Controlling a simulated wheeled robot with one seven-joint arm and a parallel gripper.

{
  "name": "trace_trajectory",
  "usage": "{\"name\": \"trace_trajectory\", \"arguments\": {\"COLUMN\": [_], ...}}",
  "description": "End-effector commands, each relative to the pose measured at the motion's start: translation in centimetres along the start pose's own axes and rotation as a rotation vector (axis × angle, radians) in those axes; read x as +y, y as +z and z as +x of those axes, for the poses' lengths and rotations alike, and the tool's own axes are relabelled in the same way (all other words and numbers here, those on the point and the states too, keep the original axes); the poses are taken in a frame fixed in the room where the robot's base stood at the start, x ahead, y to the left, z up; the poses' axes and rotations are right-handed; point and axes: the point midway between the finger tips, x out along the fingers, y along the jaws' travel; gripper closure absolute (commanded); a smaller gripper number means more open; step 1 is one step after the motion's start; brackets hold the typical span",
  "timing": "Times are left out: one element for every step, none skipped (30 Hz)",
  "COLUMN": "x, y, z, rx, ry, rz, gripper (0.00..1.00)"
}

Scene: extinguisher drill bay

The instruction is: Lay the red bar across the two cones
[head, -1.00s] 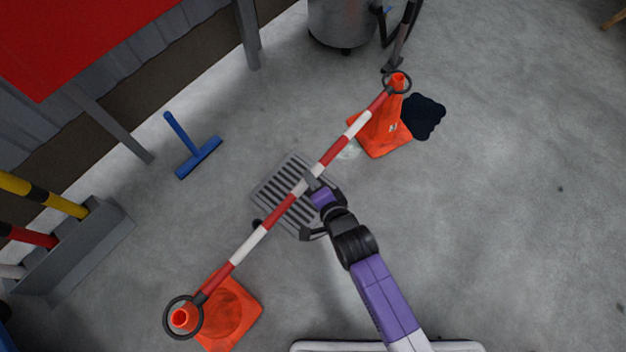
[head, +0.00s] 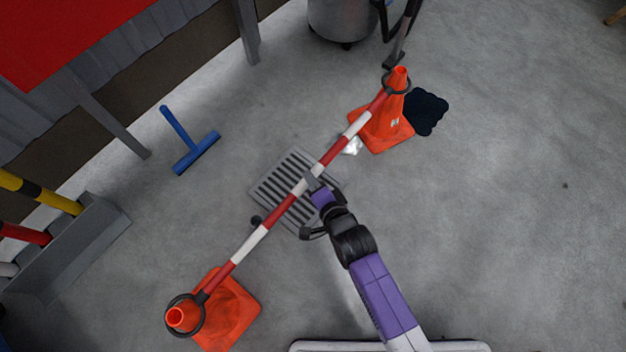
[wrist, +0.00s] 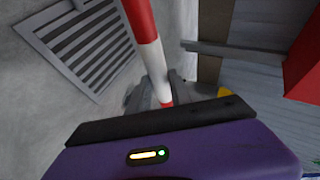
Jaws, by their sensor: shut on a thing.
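The red and white striped bar (head: 329,156) runs diagonally between the two orange cones, with a dark ring at each end. One ring is around the far cone (head: 383,130) a little below its tip. The other ring is around the near cone (head: 228,312) close to its top. My gripper (head: 309,184) is shut on the bar near its middle, over the floor grate. In the wrist view the bar (wrist: 147,55) passes down between my gripper's fingers (wrist: 158,92), whose tips are partly hidden by the purple housing.
A grey floor grate (head: 266,188) lies under the bar. A blue squeegee (head: 197,153) lies to the left, and a grey rack (head: 100,235) with striped poles stands at the left edge. A dark patch (head: 428,112) is beside the far cone.

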Motion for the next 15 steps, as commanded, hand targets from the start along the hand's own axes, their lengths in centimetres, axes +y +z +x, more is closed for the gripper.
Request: {"name": "trace_trajectory", "arguments": {"x": [0.1,0.2,0.3,0.4,0.5,0.7,0.8,0.8,1.0,1.1,1.1,1.3,1.4,1.4,1.6], "y": [0.0,0.1,0.1,0.1,0.1,0.2,0.2,0.2,0.3,0.3,0.3,0.3,0.3,0.4,0.4], "z": [0.2,0.2,0.3,0.4,0.4,0.5,0.6,0.6,0.7,0.7,0.8,0.9,0.9,1.0,1.1], "rx": [0.001,0.001,0.000,0.000,0.000,0.000,0.000,0.000,0.000,0.000,0.000,0.000,0.000,0.001,0.001], "ry": [-0.003,-0.003,-0.002,-0.002,-0.002,-0.002,-0.002,-0.002,-0.002,-0.002,-0.002,-0.002,-0.002,-0.002,-0.002], "rz": [0.000,0.000,0.000,0.000,0.000,0.000,0.000,0.000,0.000,0.000,0.000,0.000,0.000,0.000,0.000], "gripper": [1.00,1.00,1.00,1.00,1.00,1.00,1.00,1.00,1.00,1.00,1.00,1.00,1.00,1.00,1.00]}}
